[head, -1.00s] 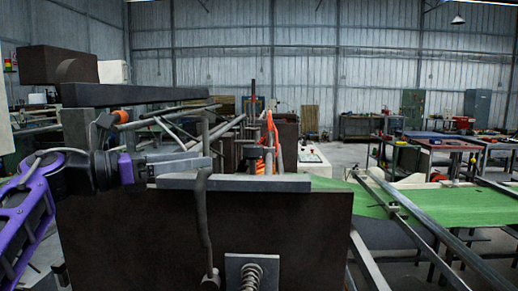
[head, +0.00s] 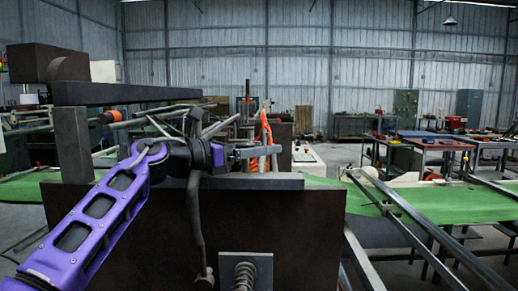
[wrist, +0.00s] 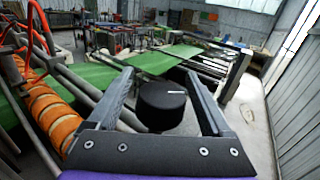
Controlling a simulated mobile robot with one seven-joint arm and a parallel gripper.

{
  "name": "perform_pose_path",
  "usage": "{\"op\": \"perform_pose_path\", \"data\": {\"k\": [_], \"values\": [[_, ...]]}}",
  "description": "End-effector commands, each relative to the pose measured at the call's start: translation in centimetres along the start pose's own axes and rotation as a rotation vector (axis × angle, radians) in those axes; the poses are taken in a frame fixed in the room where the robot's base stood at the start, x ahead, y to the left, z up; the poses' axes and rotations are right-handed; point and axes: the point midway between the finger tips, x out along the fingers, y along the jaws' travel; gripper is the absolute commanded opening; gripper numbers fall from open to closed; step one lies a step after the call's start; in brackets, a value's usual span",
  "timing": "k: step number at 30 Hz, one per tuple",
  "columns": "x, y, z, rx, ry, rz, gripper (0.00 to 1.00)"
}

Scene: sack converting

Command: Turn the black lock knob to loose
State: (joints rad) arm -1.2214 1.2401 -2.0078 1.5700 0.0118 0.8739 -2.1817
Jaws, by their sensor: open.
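The black lock knob (wrist: 160,108) shows in the wrist view as a short round cylinder with a white mark on the right of its top. My gripper (wrist: 159,77) is open, with one finger on each side of the knob. A gap shows between the knob and each finger, and I cannot tell whether either touches lower down. In the head view my gripper (head: 262,152) is above the back edge of the dark machine box. The knob cannot be made out there.
Orange-wrapped rollers (wrist: 48,108) and grey bars lie left of my gripper in the wrist view. A bent grey lever (head: 195,225) and a spring (head: 244,276) stand at the front of the dark box (head: 120,225). A green belt (head: 450,203) runs right.

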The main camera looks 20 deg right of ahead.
Motion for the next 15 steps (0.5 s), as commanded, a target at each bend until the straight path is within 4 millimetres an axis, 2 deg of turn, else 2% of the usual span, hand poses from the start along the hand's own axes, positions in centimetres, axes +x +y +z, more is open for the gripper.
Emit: {"op": "perform_pose_path", "data": {"k": [8, 15], "values": [[0.13, -0.01, 0.00, 0.000, 0.000, 0.000, 0.84], [0.11, -0.01, -0.01, 0.000, 0.000, 0.000, 0.41]]}}
